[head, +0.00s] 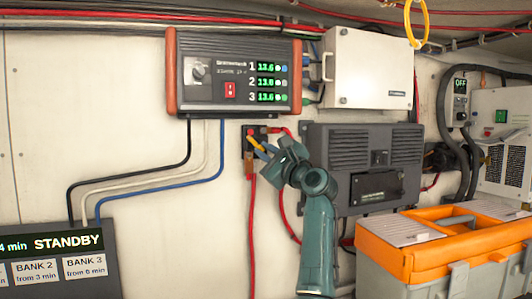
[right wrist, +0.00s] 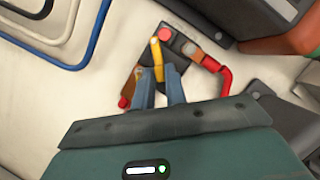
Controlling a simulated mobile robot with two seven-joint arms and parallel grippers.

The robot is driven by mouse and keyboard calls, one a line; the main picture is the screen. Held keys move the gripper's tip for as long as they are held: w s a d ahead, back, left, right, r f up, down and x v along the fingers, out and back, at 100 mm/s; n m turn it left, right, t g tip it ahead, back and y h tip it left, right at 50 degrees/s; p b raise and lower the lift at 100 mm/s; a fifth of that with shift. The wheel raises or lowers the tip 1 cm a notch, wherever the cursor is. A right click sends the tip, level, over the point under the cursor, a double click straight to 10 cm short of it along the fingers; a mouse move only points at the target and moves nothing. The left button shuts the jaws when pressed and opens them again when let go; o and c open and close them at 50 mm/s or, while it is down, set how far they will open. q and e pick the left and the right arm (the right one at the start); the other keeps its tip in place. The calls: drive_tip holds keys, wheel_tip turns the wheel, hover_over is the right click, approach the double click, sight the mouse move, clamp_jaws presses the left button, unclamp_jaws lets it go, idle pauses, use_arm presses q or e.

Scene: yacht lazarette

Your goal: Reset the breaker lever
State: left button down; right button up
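The breaker is a small dark block (head: 249,155) on the white wall, with red cables at its terminals. Its yellow lever (head: 254,142) sticks out from it. My left gripper is not in view.
A charger (head: 236,105) with green readouts hangs above the breaker. A grey vented unit (head: 340,145) is mounted to the right. A toolbox with an orange rim (head: 385,253) stands at lower right. A panel reading STANDBY (head: 68,242) is at lower left.

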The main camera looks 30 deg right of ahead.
clamp_jaws()
drive_tip(key=shift+d+n, duration=0.1)
drive_tip(key=shift+n, duration=0.2)
drive_tip(key=shift+s+d+r+n+g+y, duration=0.1)
drive_tip(key=shift+d+r+n+g+y, duration=0.3)
drive_tip(key=shift+n, duration=1.15)
drive_tip(key=shift+s+r+n+g+y, duration=0.15)
drive_tip(key=shift+r+n+g, duration=0.6)
drive_tip(key=shift+n, duration=0.75)
drive_tip(key=shift+w+d+r+n+g+y, duration=0.1)
drive_tip(key=shift+d+r+n+g+y, duration=0.3)
drive_tip(key=shift+n, duration=1.15)
drive_tip(key=shift+a+r, duration=0.2)
drive_tip(key=shift+o, duration=2.4)
unclamp_jaws()
drive_tip(key=shift+s, duration=0.15)
